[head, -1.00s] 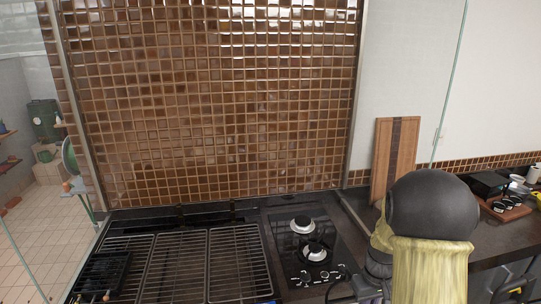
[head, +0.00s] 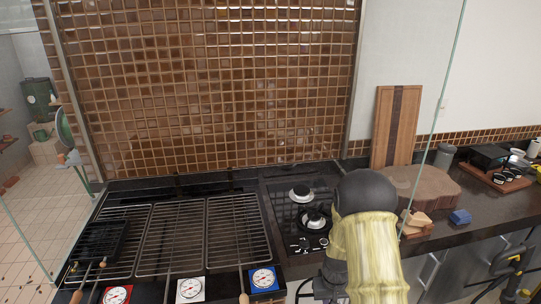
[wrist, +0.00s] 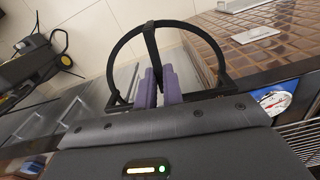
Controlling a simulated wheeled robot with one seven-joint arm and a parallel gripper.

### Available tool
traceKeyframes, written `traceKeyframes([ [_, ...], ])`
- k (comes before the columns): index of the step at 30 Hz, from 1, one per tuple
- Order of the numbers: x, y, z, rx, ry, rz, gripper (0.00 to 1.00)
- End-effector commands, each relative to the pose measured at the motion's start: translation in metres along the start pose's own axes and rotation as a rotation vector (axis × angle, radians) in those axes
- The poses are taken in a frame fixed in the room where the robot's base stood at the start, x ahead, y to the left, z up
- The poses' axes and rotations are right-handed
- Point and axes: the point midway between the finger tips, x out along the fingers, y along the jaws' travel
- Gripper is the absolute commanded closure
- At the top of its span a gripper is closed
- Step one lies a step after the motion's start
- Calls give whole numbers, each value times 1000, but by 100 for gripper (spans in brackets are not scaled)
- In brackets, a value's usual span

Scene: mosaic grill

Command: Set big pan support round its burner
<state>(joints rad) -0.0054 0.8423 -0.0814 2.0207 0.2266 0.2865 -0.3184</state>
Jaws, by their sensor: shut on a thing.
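My gripper (wrist: 158,84), with purple fingers in the wrist view, is shut on the big pan support (wrist: 151,45). This is a black ring with a bar running in from its rim to the fingers. The held support is in the air, apart from the cooktop. In the head view my arm hides the gripper and the support. The black cooktop there has a rear burner (head: 300,192) and a front burner (head: 314,217), each with a pale base and dark cap. A dark ring seems to surround the front burner; I cannot tell surely. My arm is just right of the cooktop.
Grill grates (head: 172,238) lie left of the cooktop, with dial boxes (head: 263,279) along the front. A wooden slab (head: 425,187), small wood blocks (head: 415,222), a blue item (head: 460,216) and an upright board (head: 396,126) are on the right counter. A glass pane edge stands there.

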Motion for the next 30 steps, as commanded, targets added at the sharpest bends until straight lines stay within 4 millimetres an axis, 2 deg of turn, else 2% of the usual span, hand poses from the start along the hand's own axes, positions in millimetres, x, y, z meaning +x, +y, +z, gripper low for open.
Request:
traceKeyframes([
  [1,25,-9,1,7,-4,0,100],
  [3,45,-16,1,22,-3,0,100],
  [6,63,-23,2,39,-2,2,100],
  [9,70,-25,3,50,1,3,100],
  [18,70,-24,3,53,1,3,100],
  [21,75,-24,4,52,-2,4,100],
  [23,83,-24,6,52,-4,4,100],
  [26,106,-23,9,50,-7,5,100],
  [30,150,-23,20,48,-10,7,100],
])
